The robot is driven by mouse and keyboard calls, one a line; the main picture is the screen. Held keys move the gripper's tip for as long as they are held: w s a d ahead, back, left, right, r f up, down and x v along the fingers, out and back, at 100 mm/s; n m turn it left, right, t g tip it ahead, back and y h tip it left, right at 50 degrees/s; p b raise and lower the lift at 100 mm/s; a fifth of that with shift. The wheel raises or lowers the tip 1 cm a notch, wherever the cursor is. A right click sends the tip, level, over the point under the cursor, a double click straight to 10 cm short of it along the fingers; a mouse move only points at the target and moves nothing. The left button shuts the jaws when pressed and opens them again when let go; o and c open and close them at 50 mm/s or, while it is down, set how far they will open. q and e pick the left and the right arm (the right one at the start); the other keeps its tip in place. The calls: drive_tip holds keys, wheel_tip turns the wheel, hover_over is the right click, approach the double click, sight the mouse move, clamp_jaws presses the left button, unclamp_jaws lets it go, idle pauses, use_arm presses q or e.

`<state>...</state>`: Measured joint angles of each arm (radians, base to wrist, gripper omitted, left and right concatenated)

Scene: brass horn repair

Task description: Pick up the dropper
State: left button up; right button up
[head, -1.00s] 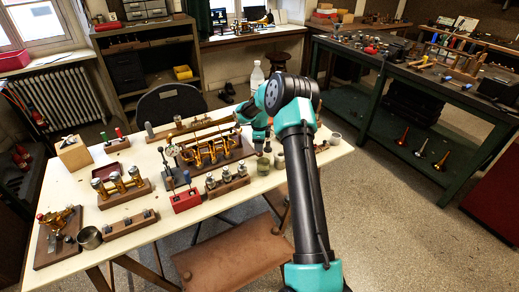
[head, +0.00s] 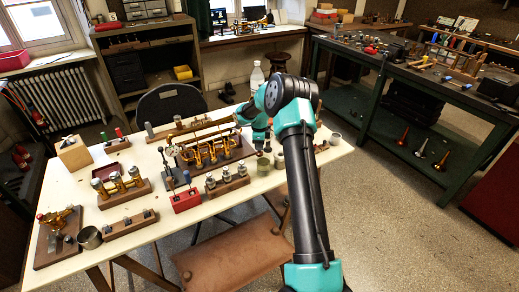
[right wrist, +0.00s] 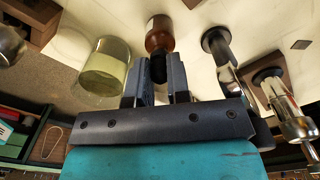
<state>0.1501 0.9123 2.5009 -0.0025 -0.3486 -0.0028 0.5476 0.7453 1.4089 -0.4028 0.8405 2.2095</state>
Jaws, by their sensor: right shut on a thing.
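The dropper's black bulb (right wrist: 158,68) stands atop an amber bottle (right wrist: 159,33) in the right wrist view. My right gripper (right wrist: 158,84) has its two dark fingers on either side of the bulb and is shut on it. The dropper's lower part is hidden, and the bulb appears to be still at the bottle's neck. In the head view my right gripper (head: 259,137) is small at the table's right part, behind the glass jar, and the dropper cannot be made out there. My left gripper is not in view.
A glass jar with pale green contents (right wrist: 106,68) stands close left of the fingers in the right wrist view. A dark-capped post (right wrist: 216,42) stands close right. The brass valve assembly (head: 212,154) lies left of the gripper in the head view.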

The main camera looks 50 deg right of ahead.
clamp_jaws()
wheel_tip(320, 180, up, 10)
idle(0.5)
idle(0.4)
